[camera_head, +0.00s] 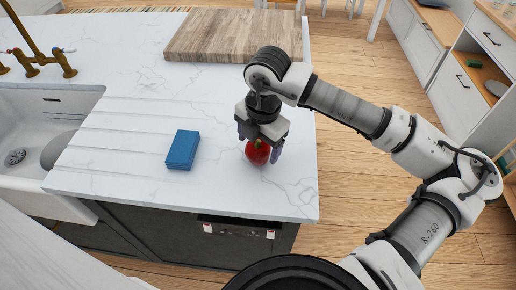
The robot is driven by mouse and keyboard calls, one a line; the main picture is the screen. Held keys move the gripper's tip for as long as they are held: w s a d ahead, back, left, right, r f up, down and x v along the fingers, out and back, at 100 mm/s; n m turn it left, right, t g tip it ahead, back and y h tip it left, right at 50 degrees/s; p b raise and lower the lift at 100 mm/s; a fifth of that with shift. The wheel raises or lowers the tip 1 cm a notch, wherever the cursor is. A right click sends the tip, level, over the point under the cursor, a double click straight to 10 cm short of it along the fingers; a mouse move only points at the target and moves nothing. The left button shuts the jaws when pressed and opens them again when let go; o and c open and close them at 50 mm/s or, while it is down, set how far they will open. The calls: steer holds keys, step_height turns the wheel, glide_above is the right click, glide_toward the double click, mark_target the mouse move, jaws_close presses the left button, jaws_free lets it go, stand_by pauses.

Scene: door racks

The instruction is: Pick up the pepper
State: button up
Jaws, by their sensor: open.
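The red pepper (257,154), with a small green stem on top, sits on the white marble counter near its right front corner. My gripper (259,146) points down right over the pepper, with its two fingers spread on either side of it. The fingers are open. Whether either fingertip touches the pepper cannot be told from this view. The upper back of the pepper is partly hidden by my gripper.
A blue block (183,149) lies to the left on the counter (120,180). A wooden board (220,36) lies at the back. A sink (30,130) with a brass tap (42,57) is at the left. The counter's right edge is close to the pepper.

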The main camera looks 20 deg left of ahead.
steer(key=c, duration=1.1)
steer(key=shift+r, duration=0.15)
